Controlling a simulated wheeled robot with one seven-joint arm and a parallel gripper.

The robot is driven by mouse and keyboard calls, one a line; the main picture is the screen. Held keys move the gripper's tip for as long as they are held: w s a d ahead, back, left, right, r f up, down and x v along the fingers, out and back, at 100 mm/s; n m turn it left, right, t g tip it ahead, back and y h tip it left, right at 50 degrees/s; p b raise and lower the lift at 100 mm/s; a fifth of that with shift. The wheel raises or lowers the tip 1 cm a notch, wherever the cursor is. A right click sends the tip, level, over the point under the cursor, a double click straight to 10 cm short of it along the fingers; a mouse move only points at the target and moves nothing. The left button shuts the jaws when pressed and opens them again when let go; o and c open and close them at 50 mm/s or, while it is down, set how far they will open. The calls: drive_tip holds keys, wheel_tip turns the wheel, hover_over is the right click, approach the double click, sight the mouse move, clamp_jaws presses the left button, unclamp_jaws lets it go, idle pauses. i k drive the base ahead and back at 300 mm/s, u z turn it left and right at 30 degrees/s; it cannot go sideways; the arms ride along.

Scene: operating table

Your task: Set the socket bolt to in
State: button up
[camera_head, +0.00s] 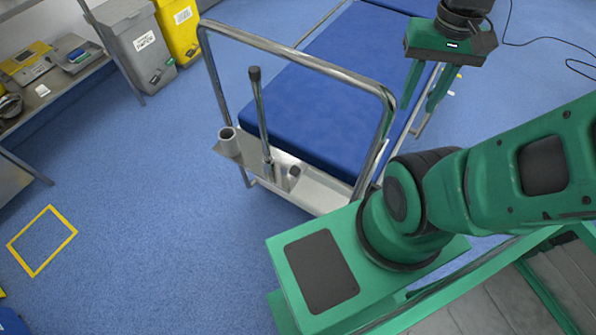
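The operating table has a blue padded top (310,110) and a chrome rail frame (300,52) at its near end. A metal bracket plate (240,155) at that end carries a grey open tube (228,140), an upright lever or rod with a dark knob (254,74), and a short cylindrical piece (294,172). I cannot tell which small part is the socket bolt, or whether it is in or out. My gripper (418,107) points down over the table's right edge, with its two green fingers apart.
Grey and yellow bins (140,48) stand at the upper left, near a bench (48,90) with equipment. A yellow square (42,240) marks the blue floor. The floor left of the table is clear. A black cable (545,38) lies at the upper right.

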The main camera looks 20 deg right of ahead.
sight(287, 167)
drive_tip(key=u, duration=0.05)
drive_tip(key=k, duration=0.5)
drive_tip(key=u, duration=1.7)
drive_tip(key=k, duration=0.5)
drive_tip(key=z, duration=1.75)
drive_tip(key=i, duration=0.5)
